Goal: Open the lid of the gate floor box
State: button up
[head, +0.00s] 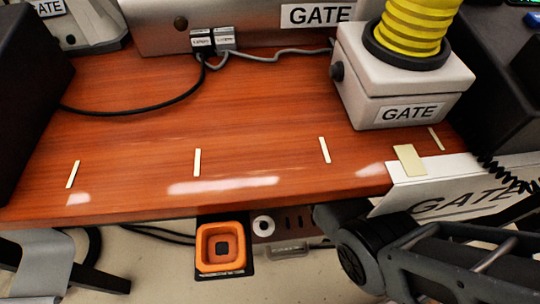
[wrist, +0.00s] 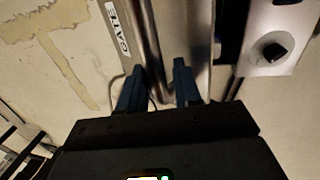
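My gripper (wrist: 158,88) shows in the wrist view with its two dark blue fingers apart and nothing held between them. A grey metal strip (wrist: 146,40) runs up behind the gap, beside a small white GATE label (wrist: 118,27). I cannot tell whether this labelled part is the floor box, or whether the fingers touch it. No lid is clearly recognisable in either view. In the head view my arm reaches in from the lower right towards the desk's front edge; its gripper is hidden there.
A wooden desk (head: 130,130) fills the head view. On it stands a white GATE-labelled box (head: 360,95) with yellow bellows. An orange square fixture (head: 205,262) sits below the front edge. A white panel with a black knob (wrist: 272,50) is at the wrist view's upper right.

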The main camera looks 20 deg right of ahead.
jog(key=shift+o, duration=1.3)
jog(key=shift+w+r, duration=0.1)
jog(key=shift+r, duration=0.05)
jog(key=shift+r, duration=0.1)
notch_tip(320, 180, up, 7)
jog(key=s+p, duration=0.1)
jog(key=p, duration=0.3)
jog(key=shift+s+a+r, duration=0.2)
jog(key=shift+a, duration=0.05)
